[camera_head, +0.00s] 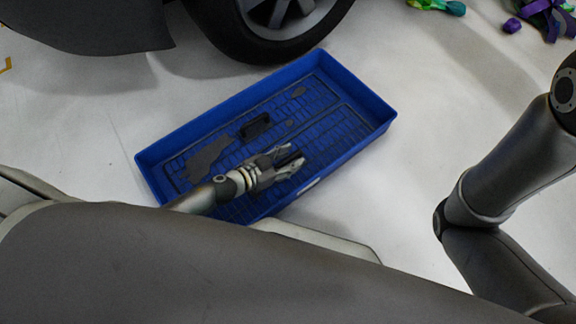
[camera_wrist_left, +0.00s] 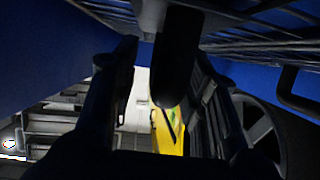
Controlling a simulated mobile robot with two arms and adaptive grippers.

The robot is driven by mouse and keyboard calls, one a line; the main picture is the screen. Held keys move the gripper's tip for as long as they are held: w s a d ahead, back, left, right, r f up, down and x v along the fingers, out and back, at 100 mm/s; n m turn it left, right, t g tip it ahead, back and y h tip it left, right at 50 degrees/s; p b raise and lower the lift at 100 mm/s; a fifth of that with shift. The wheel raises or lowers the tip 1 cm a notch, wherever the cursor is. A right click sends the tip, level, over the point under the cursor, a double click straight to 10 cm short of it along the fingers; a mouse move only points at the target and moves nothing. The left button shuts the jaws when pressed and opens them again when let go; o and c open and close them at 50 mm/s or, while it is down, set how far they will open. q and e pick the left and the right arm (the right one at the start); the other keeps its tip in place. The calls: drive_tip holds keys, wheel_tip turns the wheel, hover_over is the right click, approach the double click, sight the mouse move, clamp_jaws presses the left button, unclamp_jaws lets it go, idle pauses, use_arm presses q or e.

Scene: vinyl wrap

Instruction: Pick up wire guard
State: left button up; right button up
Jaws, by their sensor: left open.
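A blue tray (camera_head: 362,88) lies on the floor with several dark parts on its slatted bottom. I cannot tell for sure which part is the wire guard. A small black part (camera_head: 291,157) shows at the fingers of my left gripper (camera_head: 293,161), which is low in the tray near its front wall. In the left wrist view, a dark rounded part (camera_wrist_left: 176,58) hangs into the gap between the two open fingers of my left gripper (camera_wrist_left: 165,90). Contact is too dark to judge. My right gripper is outside the views.
A black block (camera_head: 256,126) and a flat dark grey piece (camera_head: 208,157) lie in the tray beside my left gripper. A car wheel (camera_head: 262,40) stands just behind the tray. Colourful items (camera_head: 545,18) lie at the far right.

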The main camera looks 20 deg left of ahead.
use_arm(q)
clamp_jaws()
drive_tip(key=shift+r, duration=0.15)
